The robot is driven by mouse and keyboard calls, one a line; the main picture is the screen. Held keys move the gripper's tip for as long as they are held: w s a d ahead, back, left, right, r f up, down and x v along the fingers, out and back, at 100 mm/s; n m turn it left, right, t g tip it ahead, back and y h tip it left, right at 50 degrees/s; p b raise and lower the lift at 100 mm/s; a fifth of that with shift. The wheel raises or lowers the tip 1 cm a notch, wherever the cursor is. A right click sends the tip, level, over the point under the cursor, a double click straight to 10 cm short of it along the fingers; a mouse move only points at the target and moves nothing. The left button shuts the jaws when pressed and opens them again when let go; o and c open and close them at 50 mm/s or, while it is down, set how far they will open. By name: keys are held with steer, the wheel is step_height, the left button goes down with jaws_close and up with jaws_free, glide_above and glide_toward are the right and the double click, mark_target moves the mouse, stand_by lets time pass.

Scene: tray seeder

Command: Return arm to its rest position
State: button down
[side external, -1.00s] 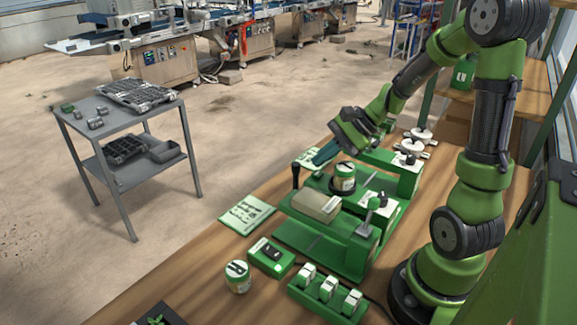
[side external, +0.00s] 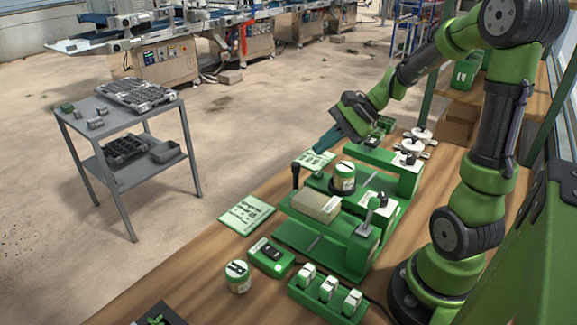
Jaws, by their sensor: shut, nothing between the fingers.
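My gripper (side external: 326,145) is above the far end of the wooden workbench (side external: 195,288), past the green seeder machine (side external: 325,232). Its dark teal fingers point down and left, and they look closed with nothing between them. It is apart from the seeder, and a small white-and-green card (side external: 317,161) lies below it. On the seeder sit a green-and-white jar (side external: 344,177) and a beige block (side external: 317,206). My arm bends up and over from the right side of the bench.
A green box with a lit button (side external: 270,258), another jar (side external: 238,276) and a rack of white-topped pieces (side external: 327,296) stand at the front. White round parts (side external: 415,140) stand at the back right. A grey cart (side external: 125,130) is on the floor at left.

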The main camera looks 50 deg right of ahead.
steer(key=shift+s+a+f+n+g+h, duration=0.15)
steer(key=shift+s+f+n+g+h, duration=0.2)
steer(key=shift+s, duration=0.2)
steer(key=shift+s+a+f+n+g+h, duration=0.2)
steer(key=shift+s+n+g, duration=0.15)
steer(key=shift+s+n, duration=0.15)
steer(key=s+a+r+n+h, duration=0.1)
steer(key=s+a+r+n, duration=0.2)
steer(key=a+n, duration=0.3)
steer(key=s+a+r+n+t+h, duration=0.1)
steer(key=s+a+r+n+h, duration=0.1)
steer(key=s+a+r+n, duration=0.2)
steer(key=a+r+n, duration=0.1)
steer(key=a+n, duration=0.1)
steer(key=n, duration=0.1)
steer(key=shift+a+t, duration=0.3)
steer(key=shift+a, duration=0.05)
